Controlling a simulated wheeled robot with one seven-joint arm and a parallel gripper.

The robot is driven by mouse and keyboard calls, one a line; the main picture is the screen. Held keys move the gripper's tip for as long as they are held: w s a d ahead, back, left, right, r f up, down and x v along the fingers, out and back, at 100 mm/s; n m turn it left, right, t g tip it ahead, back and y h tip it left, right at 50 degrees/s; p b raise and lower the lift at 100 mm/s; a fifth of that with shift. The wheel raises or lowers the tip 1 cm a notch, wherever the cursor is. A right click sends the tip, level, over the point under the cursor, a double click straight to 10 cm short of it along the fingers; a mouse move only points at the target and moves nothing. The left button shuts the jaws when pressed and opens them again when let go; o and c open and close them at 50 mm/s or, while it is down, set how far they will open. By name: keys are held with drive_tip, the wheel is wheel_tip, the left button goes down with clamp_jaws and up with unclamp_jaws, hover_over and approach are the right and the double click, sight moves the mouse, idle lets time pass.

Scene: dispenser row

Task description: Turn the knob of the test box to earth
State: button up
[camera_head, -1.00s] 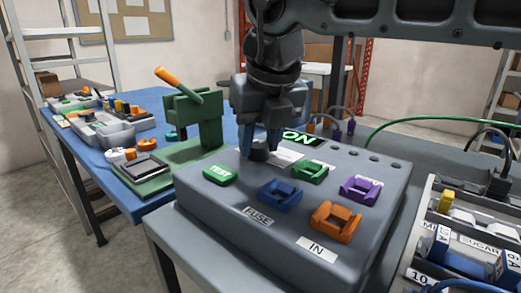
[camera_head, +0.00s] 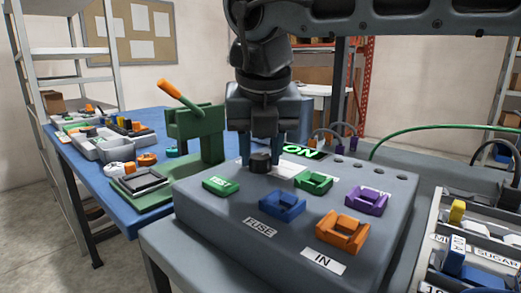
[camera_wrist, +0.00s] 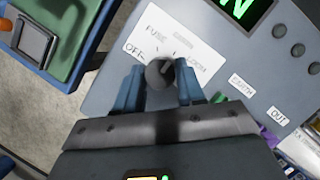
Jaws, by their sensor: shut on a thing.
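The test box (camera_head: 190,205) is a grey sloped box with a lit green ON display (camera_head: 303,151). Its dark round knob (camera_head: 260,162) stands near the display and shows in the wrist view (camera_wrist: 159,74). My gripper (camera_wrist: 159,86) points down at the box, one blue finger on each side of the knob, shut on it. A light mark on the knob's top faces up and slightly right in the wrist view, toward the white dial label (camera_wrist: 180,47). FUSE, OFF and LOOM are legible there. A separate EARTH label (camera_wrist: 242,86) lies to the right.
Green, blue, purple and orange (camera_head: 343,232) clips and a green TEST button (camera_head: 221,186) sit on the box. A green press with an orange handle (camera_head: 180,95) stands on the blue table (camera_head: 95,185) at left. Trays lie at right.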

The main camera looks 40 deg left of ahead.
drive_tip(key=o, duration=1)
drive_tip(key=v, duration=0.7)
drive_tip(key=shift+r+p, duration=0.35)
drive_tip(key=shift+p, duration=0.05)
drive_tip(key=shift+s+d, duration=0.1)
